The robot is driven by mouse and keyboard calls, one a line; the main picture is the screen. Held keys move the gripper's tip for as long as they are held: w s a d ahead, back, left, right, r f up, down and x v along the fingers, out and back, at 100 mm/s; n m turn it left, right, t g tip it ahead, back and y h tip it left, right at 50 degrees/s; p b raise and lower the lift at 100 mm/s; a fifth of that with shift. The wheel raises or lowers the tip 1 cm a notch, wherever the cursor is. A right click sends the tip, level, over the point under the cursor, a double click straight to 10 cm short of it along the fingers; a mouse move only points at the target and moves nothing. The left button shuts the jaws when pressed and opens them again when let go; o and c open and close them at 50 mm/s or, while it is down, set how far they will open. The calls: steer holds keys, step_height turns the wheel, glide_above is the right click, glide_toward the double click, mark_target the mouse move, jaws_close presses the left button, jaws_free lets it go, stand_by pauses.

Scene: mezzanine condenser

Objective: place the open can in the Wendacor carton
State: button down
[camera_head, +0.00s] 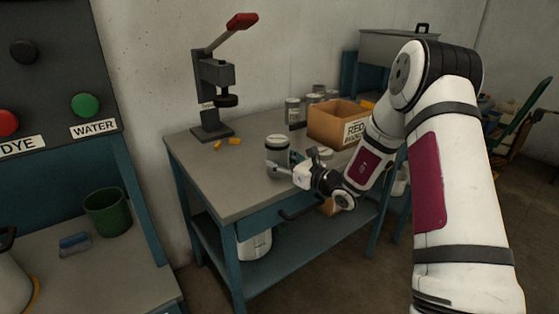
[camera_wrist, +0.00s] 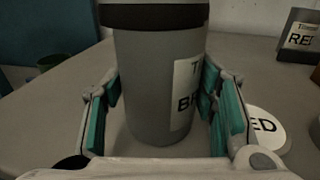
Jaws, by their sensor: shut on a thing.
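A grey can (camera_head: 277,158) with a dark band near its top stands upright near the front of the bench. My gripper (camera_head: 287,170) is around its side and shut on it. In the wrist view the grey can (camera_wrist: 155,85) is between both teal-padded fingers (camera_wrist: 160,105), its label partly hidden and its top cut off. I cannot tell whether it is open. An open cardboard carton (camera_head: 328,128) stands behind and right of the can, its label starting with "RED". The name Wendacor is not readable on anything.
Several grey cans (camera_head: 293,112) stand behind and left of the carton. A lever press (camera_head: 212,95) stands at the back left of the bench (camera_head: 235,180), with small orange pieces (camera_head: 234,141) by it. A white disc marked "ED" (camera_wrist: 265,130) lies right of my gripper.

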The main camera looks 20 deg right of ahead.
steer(key=c, duration=0.8)
jaws_free()
steer(key=shift+f, duration=0.1)
steer(key=shift+o, duration=0.8)
